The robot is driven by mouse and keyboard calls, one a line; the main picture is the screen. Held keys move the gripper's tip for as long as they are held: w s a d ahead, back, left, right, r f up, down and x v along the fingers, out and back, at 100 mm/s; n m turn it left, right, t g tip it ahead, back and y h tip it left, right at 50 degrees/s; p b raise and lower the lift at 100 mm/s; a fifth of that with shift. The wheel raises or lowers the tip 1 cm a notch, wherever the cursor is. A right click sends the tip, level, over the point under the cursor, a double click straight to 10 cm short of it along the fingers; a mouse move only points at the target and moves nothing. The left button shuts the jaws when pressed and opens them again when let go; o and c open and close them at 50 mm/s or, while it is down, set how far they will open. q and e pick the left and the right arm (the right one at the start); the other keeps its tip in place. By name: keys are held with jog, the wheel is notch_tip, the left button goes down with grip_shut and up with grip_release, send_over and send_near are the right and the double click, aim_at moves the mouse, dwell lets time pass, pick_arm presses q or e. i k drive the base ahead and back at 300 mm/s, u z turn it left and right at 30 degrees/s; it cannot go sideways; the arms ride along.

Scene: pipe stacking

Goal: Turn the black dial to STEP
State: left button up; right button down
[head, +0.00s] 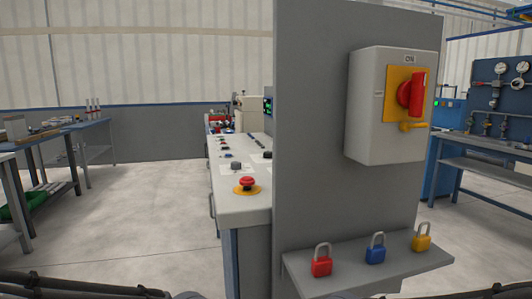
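A console (232,203) with a pale sloping top is left of centre in the head view, partly hidden behind a grey upright panel (309,120). A dark knob (236,166) sits on a white label on its top, behind a red mushroom button on a yellow base (246,185). Another black knob (267,155) shows at the panel's edge. I cannot tell which of these is the black dial, and no STEP marking is readable. Only parts of my arms show along the bottom edge. Neither gripper is in view.
The panel carries a grey switch box (366,118) with a red rotary handle (416,95), marked ON. Red (321,267), blue (375,254) and yellow (422,242) padlocks stand on its shelf (330,283). Open floor (145,220) lies left of the console. Workbenches flank both sides.

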aim_at(268, 155)
jog(key=u, duration=1.7)
jog(key=i, duration=1.75)
jog(key=z, duration=2.2)
